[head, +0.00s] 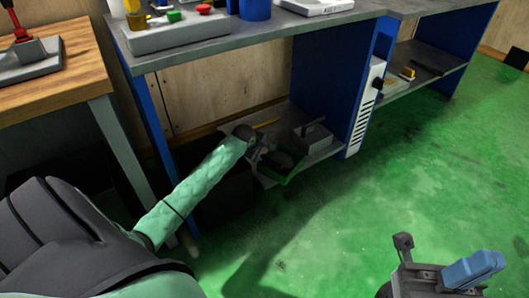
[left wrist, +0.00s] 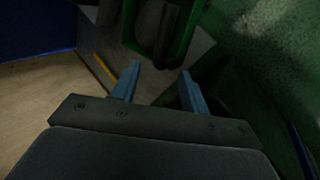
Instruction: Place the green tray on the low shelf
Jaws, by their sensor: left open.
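The green tray (head: 290,176) is at the front of the low shelf (head: 318,157) under the workbench, with a dark object in it. Its near edge lies at the shelf's front edge; I cannot tell whether it overhangs. In the left wrist view the tray's green rim (left wrist: 186,38) is at the top, beyond my fingertips. My left gripper (head: 259,153) is at the tray's left side, and its open blue fingers (left wrist: 160,72) hold nothing between them. My right gripper (head: 455,273) is at the lower right over the floor, away from the shelf; its finger gap is unclear.
A grey block with a handle (head: 312,136) stands on the shelf right of the tray. A yellow rod (head: 267,123) lies behind. A dark bin (head: 218,190) stands left of the shelf, below my left arm. Blue bench panels (head: 328,85) bound the shelf. Green floor is open at right.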

